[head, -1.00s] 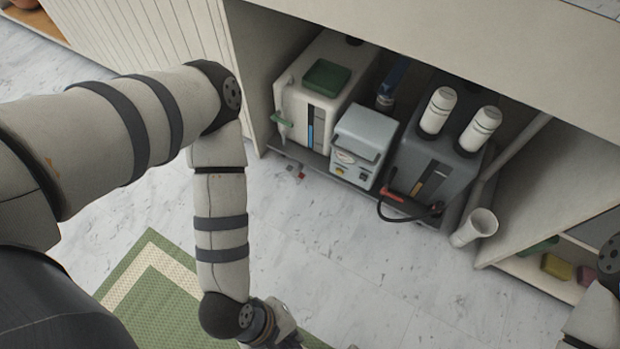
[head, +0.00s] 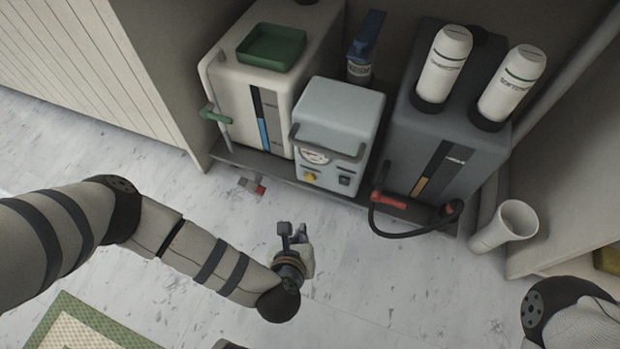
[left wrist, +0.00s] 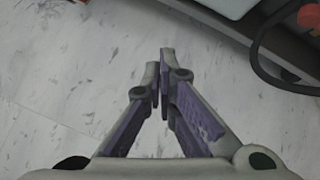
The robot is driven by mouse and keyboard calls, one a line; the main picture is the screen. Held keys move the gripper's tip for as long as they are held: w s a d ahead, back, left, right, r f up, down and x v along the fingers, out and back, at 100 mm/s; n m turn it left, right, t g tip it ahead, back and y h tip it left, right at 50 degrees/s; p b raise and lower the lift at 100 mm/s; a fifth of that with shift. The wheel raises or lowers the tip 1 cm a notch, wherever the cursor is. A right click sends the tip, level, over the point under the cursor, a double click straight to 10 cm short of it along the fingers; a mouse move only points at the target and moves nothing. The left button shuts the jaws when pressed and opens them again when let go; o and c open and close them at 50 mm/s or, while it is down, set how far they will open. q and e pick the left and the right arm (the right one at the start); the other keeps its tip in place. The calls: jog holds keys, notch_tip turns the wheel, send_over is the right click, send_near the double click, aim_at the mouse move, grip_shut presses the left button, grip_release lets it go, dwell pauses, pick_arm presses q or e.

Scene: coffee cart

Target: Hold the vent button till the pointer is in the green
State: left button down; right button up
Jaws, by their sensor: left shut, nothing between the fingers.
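The light grey box (head: 338,115) stands between two tanks in the open cabinet. Its front has a round gauge (head: 315,157), a yellow knob (head: 309,177) and a dark switch (head: 344,181). The pointer and any green band are too small to read, and I cannot tell which control is the vent button. My left gripper (head: 292,230) is in front of and below the box, apart from it, over the floor. It also shows in the left wrist view (left wrist: 161,80), with its fingers together and nothing between them. My right gripper is out of view.
A white tank (head: 225,85) with a green tray (head: 271,46) stands left. A dark tank (head: 440,125) with two white canisters stands right. A black hose (head: 400,234) loops out in front with a red handle (head: 388,201). A white cup-shaped pipe (head: 505,226) stands right. Small parts (head: 251,185) lie left.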

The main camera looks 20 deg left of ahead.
aim_at(310, 178)
pick_arm(q)
jog(key=w+a+f+n, duration=0.1)
jog(key=w+a+n+y+b, duration=0.1)
jog(key=a, duration=0.1)
jog(key=shift+w+f, duration=0.1)
jog(key=shift+f, duration=0.25)
jog(key=w+b, duration=0.4)
jog(key=w, duration=0.4)
jog(key=shift+w+d, duration=0.25)
jog(key=shift+w, duration=0.1)
jog(key=shift+w, duration=0.15)
dwell(0.9)
jog(key=shift+w, duration=0.3)
jog(key=shift+w+b, duration=0.4)
jog(key=shift+w, duration=0.1)
dwell(1.5)
